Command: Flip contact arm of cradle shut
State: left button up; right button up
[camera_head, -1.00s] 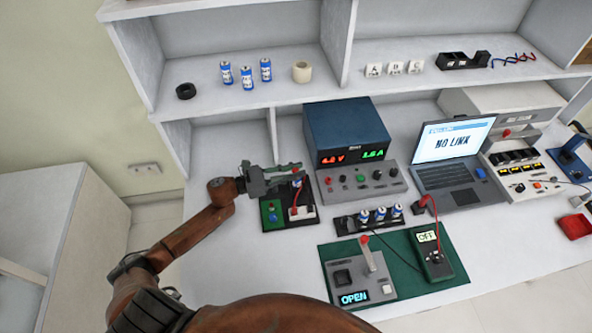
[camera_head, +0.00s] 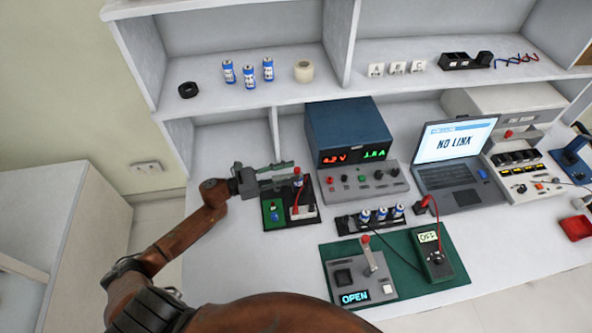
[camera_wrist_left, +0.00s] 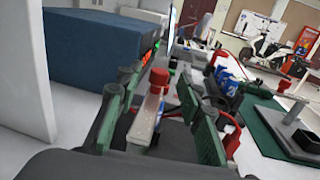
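A grey box with a lit OPEN display (camera_head: 354,297) sits on the green mat; its lever (camera_head: 370,256) with a red knob stands up. It also shows at the right of the left wrist view (camera_wrist_left: 300,138). A black board with a green part (camera_head: 273,213) lies left of it, carrying a red-tipped pale post. Which of the two is the cradle is not labelled. My left gripper (camera_head: 282,173) is open above this board. In the left wrist view the post (camera_wrist_left: 150,112) stands between the spread green fingers, apparently untouched. My right gripper is not in view.
A battery holder (camera_head: 370,219) with blue cells and a multimeter (camera_head: 433,257) with leads are to the right. A laptop (camera_head: 452,175) is farther right.

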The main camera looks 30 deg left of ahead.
pick_arm(q)
jog(key=v, duration=0.9)
